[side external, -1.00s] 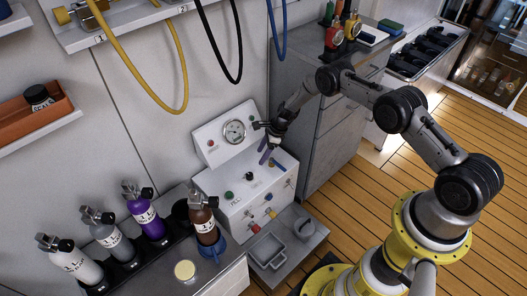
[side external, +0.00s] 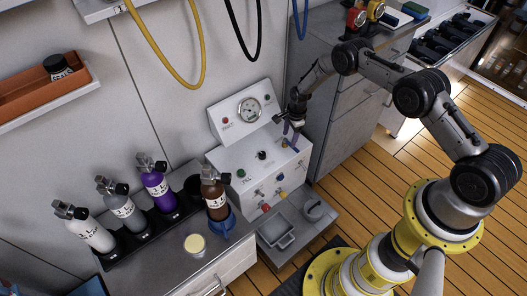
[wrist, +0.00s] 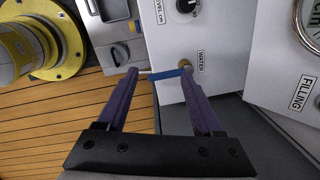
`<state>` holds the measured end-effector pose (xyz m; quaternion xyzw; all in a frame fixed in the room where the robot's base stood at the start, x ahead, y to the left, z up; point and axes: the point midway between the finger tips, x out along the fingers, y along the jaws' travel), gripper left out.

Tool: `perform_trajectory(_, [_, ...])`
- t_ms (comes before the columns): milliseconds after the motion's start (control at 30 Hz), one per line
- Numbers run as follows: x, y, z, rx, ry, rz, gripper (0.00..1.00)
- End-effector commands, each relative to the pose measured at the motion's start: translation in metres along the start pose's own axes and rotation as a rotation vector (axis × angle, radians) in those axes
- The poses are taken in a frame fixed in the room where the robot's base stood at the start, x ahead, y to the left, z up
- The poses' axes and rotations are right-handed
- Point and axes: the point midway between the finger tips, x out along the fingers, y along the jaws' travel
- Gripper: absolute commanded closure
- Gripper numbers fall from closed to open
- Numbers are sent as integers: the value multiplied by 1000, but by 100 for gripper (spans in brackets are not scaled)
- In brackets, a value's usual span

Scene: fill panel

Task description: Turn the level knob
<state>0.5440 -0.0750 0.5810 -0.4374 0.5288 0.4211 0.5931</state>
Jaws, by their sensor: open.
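The level knob is a black round knob (wrist: 187,6) at the top edge of the wrist view, with a "LEVEL CM" label beside it. In the side view a black knob (side external: 262,155) stands on the white filling panel (side external: 230,158); its label is too small to read there. My gripper (wrist: 160,72) is open, with two purple fingers apart. A blue handle (wrist: 168,74) on a brass fitting by the "WATER" label lies between the fingertips in the picture; I cannot tell whether they touch it. In the side view my gripper (side external: 291,136) is over the panel's right end, right of the black knob.
A pressure gauge (side external: 249,110) is on the panel's raised back. A green knob (side external: 241,173) is at its left. Several bottles, one brown (side external: 216,196), stand on the left counter. A grey cabinet (side external: 340,125) stands close on the right.

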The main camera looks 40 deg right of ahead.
Motion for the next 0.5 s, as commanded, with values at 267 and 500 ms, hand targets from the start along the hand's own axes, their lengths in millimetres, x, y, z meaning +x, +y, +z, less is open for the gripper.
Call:
perform_trajectory(267, [-2, -1, 18, -505, 215, -42, 32])
perform_trajectory(500, [-9, -6, 67, -952, 337, -100, 32])
